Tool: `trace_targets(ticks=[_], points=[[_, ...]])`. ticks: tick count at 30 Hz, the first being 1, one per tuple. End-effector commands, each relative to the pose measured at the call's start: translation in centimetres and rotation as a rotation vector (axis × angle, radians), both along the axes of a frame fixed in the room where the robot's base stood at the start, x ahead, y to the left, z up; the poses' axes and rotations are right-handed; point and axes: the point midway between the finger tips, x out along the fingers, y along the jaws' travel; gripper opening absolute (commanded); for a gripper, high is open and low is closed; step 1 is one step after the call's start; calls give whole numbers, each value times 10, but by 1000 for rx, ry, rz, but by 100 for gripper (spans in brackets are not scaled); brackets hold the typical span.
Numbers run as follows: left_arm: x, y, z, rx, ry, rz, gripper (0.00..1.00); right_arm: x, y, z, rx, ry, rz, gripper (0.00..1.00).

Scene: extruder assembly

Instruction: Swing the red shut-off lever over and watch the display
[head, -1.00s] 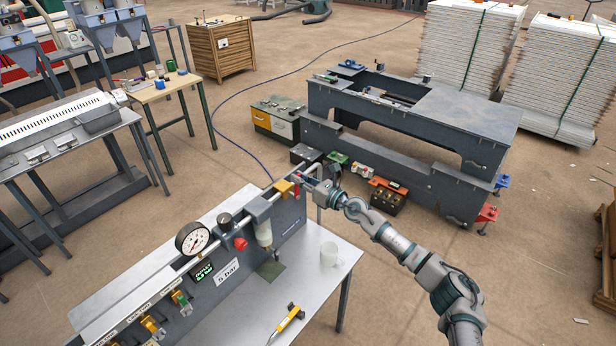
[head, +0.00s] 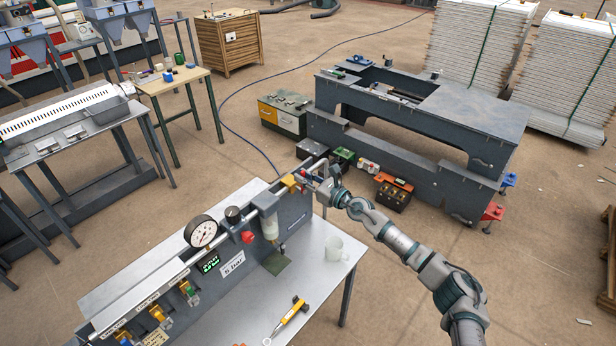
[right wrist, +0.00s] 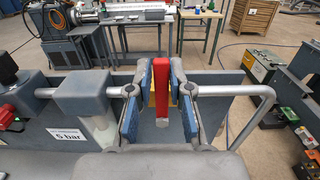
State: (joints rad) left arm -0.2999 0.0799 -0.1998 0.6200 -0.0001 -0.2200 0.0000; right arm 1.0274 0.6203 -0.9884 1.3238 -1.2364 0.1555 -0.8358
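The red shut-off lever (right wrist: 161,85) stands upright in the right wrist view, in front of a yellow valve body on the silver pipe. My right gripper (right wrist: 161,105) has its two blue-padded fingers on either side of the lever. Narrow gaps seem to show between pads and lever, so it looks open around it. In the head view my right gripper (head: 309,181) is at the far end of the pipe by the yellow valve (head: 290,182) and mostly covers the lever. The display (head: 209,263) shows green digits, too small to read, below a round gauge (head: 200,231). My left gripper is out of view.
A "5 bar" sign (head: 232,264) is beside the display. A red knob (head: 248,237) and a filter bowl (head: 269,226) are along the panel. A clear mug (head: 337,248) and a yellow-handled tool (head: 291,312) are on the bench. The pipe bends down (right wrist: 267,105) right of the gripper.

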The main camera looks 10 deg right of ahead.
Motion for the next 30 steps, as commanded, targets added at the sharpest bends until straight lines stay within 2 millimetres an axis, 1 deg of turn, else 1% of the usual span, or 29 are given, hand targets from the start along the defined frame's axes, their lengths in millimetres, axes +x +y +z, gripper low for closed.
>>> trace_targets(ticks=[1,2,3,9,12,14,17,24,27,30], points=[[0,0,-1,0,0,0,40,-3,4,-13,-7,19,10,32],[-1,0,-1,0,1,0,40,-3,4,-12,-7,18,10,39],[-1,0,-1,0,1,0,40,-3,3,-11,-5,15,9,41],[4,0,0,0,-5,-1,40,-6,-1,-5,1,6,6,41],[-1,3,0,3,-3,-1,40,-8,-5,-3,3,5,4,41],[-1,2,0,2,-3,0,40,-12,-9,-3,2,4,4,41],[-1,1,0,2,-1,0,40,-23,-20,-5,-1,7,3,41],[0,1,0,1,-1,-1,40,-63,-51,-11,-3,15,5,41],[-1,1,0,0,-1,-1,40,-77,-60,-12,-1,16,7,41],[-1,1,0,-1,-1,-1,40,-85,-65,-12,-2,17,8,41]])
